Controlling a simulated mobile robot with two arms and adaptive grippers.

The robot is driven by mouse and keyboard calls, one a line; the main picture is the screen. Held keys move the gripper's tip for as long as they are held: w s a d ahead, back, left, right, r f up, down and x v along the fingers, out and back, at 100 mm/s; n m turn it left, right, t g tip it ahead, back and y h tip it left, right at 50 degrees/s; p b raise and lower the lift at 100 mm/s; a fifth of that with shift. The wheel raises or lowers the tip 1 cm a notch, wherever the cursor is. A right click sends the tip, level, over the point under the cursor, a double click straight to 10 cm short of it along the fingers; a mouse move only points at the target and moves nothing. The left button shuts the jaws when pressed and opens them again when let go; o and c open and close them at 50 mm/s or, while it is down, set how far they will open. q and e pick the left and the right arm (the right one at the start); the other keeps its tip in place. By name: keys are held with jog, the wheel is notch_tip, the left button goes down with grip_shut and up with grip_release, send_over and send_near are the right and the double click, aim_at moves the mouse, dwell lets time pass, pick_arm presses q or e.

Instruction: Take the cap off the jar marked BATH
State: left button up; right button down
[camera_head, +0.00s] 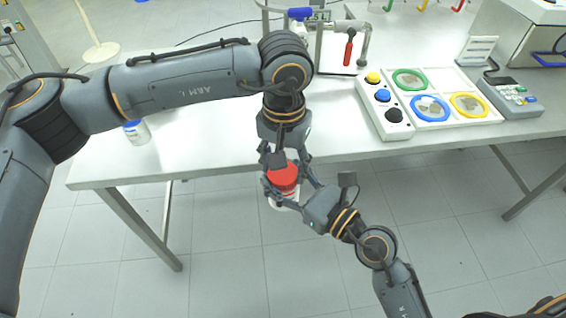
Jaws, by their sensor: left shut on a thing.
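A white jar (285,204) with a red cap (283,178) is held in the air just in front of the table's front edge. My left gripper (284,166) comes down from above and is shut on the red cap. My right gripper (289,193) reaches in from the lower right and is shut around the jar below the cap. The cap sits at the top of the jar, and I cannot see a gap between them. The fingers hide much of the jar, and no marking on it can be read.
A second white jar (138,135) with a blue cap stands at the left of the white table (220,150). A panel with coloured rings (440,124) and buttons, a keypad device (512,97) and a red-handled tool (349,48) are to the right. The floor below is clear.

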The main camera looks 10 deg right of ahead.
pick_arm(q)
jog(key=shift+s+d+f+n, duration=0.1)
jog(key=shift+s+d+n, duration=0.1)
jog(key=shift+s+n, duration=0.1)
jog(key=o, duration=1.2)
jog(key=shift+o, duration=0.4)
jog(key=shift+w+a, duration=0.1)
jog(key=shift+w, duration=0.05)
jog(key=shift+w, duration=0.1)
jog(key=shift+r, duration=0.2)
